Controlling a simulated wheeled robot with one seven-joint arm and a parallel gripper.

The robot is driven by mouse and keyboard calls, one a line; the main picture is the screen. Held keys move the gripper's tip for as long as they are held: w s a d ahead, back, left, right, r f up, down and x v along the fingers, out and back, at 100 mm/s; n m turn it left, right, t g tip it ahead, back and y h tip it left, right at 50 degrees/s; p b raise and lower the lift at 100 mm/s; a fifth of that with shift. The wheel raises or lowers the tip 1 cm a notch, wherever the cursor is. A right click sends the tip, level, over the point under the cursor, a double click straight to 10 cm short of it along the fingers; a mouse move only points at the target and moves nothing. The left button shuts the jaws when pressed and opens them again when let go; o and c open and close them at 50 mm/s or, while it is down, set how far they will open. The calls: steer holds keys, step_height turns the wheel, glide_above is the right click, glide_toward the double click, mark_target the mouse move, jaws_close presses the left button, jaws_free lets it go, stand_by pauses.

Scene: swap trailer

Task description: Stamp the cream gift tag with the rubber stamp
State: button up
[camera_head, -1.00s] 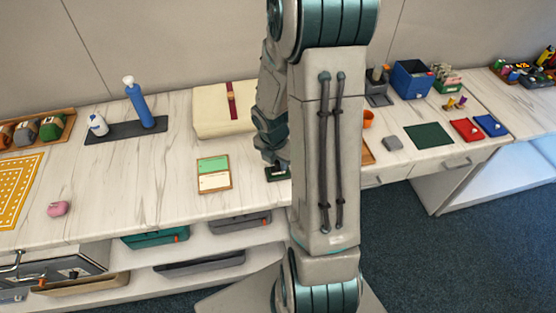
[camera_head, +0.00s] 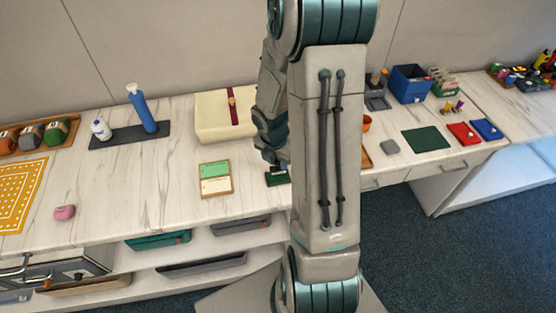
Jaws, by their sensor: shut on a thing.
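The cream gift tag (camera_head: 216,186) lies in a small wooden-edged tray on the counter, just below a green tag (camera_head: 214,170) in the same tray. My gripper (camera_head: 279,166) points down to the right of the tray, over a small dark green pad (camera_head: 277,179). My own arm hides much of the gripper and its fingertips. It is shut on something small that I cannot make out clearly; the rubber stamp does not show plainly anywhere. I cannot tell whether the held thing touches the pad.
A cream box with a dark red band (camera_head: 214,114) stands behind the tags. A blue bottle (camera_head: 143,110) on a dark mat and a pink object (camera_head: 64,212) are to the left. A green mat (camera_head: 426,139) and a blue bin (camera_head: 411,83) are to the right.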

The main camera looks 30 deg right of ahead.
steer(key=shift+r+p, duration=1.9)
steer(key=shift+r, duration=0.25)
steer(key=shift+f, duration=0.1)
